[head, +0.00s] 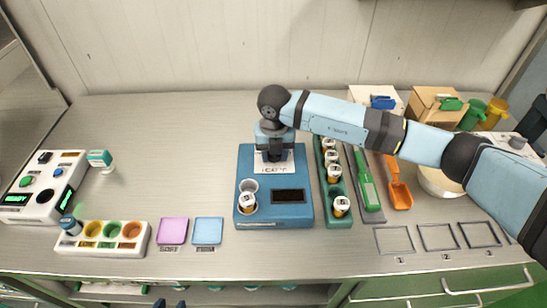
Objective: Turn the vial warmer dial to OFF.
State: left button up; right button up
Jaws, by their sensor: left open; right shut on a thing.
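The vial warmer (262,217) is a blue box in the middle of the counter, with a dark display on its front half. My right gripper (275,154) points down over the white label plate (274,166) at the warmer's back. It is shut there, apparently on the dial, which the fingers hide. The dial's setting cannot be read. My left gripper (171,303) shows only as dark fingertips at the bottom edge, open and away from the warmer.
A green rack (334,190) with several vials stands close right of the warmer. Green and orange scoops (398,188) lie beyond it. Pink and blue pads (208,230) and a tray of coloured cups (137,247) lie left. Bare counter lies behind the pads.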

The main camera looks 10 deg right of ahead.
jog(key=n+b, duration=0.1)
jog(key=n, duration=0.1)
jog(key=n+b, duration=0.1)
jog(key=b, duration=0.1)
jog(key=shift+w+d+f+n, duration=0.1)
jog(key=shift+d+f+n, duration=0.05)
jog(key=shift+n, duration=0.25)
jog(key=n+b, duration=0.3)
jog(key=shift+d+n, duration=0.15)
jog(key=shift+n, duration=0.15)
jog(key=n+b, duration=0.2)
jog(key=n, duration=0.1)
jog(key=shift+w+d+b, duration=0.1)
jog(key=shift+b, duration=0.3)
jog(key=shift+n+b, duration=0.55)
jog(key=shift+n, duration=0.35)
pick_arm(q)
notch_tip(320, 180, down, 8)
jog(key=w+d, duration=0.1)
jog(key=shift+r+n, duration=0.25)
jog(key=shift+n, duration=0.05)
pick_arm(e)
jog(key=shift+r, duration=0.2)
pick_arm(q)
jog(key=shift+s+a+f, duration=0.1)
jog(key=shift+a, duration=0.05)
pick_arm(e)
jog(key=shift+n, duration=0.4)
jog(key=o, duration=0.9)
jog(key=shift+c, duration=0.2)
